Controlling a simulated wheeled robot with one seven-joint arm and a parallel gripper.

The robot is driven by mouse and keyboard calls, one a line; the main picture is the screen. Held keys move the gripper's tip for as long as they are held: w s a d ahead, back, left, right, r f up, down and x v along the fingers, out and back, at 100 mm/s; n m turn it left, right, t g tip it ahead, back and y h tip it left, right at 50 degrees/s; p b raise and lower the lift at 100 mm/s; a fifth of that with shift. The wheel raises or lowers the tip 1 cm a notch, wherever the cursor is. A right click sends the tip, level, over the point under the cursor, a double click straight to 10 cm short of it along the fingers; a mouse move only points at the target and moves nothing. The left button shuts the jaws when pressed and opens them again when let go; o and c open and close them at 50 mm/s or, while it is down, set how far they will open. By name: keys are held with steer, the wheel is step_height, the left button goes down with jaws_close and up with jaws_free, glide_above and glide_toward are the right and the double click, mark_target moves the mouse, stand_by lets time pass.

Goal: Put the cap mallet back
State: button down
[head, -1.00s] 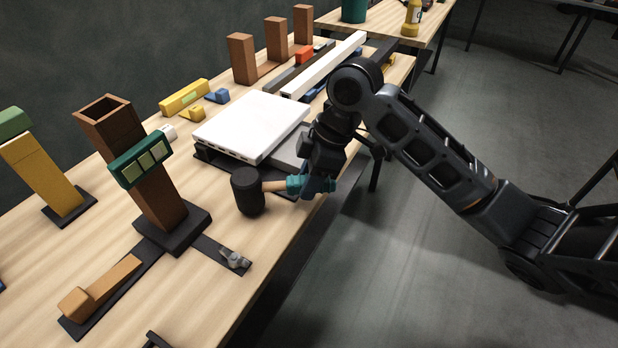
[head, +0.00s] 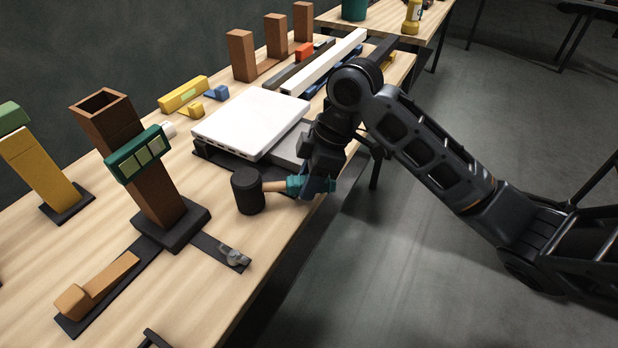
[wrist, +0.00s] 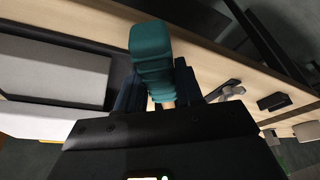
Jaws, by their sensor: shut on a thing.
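The cap mallet (head: 249,191) has a black cylindrical head, a light wooden shaft and a teal grip. My gripper (head: 312,186) is shut on the teal grip near the table's front edge. The mallet's shaft lies roughly level, with the head pointing left over the table. I cannot tell whether the head touches the tabletop. In the wrist view the teal grip (wrist: 152,62) sits between my dark fingers, and the mallet head is hidden.
A white slab (head: 250,122) on a dark base stands behind the mallet. A brown square post (head: 155,190) with a green panel stands to the left. A dark strip with a grey metal fitting (head: 234,257) lies in front of the mallet. Bare wood (head: 205,285) shows at front.

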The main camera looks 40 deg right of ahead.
steer(key=c, duration=0.6)
jaws_free()
steer(key=shift+c, duration=0.2)
steer(key=shift+r, duration=0.15)
steer(key=shift+p+v, duration=2.4)
steer(key=shift+v, duration=1.45)
steer(key=v, duration=0.7)
steer(key=shift+d+r, duration=0.15)
steer(key=shift+r, duration=0.15)
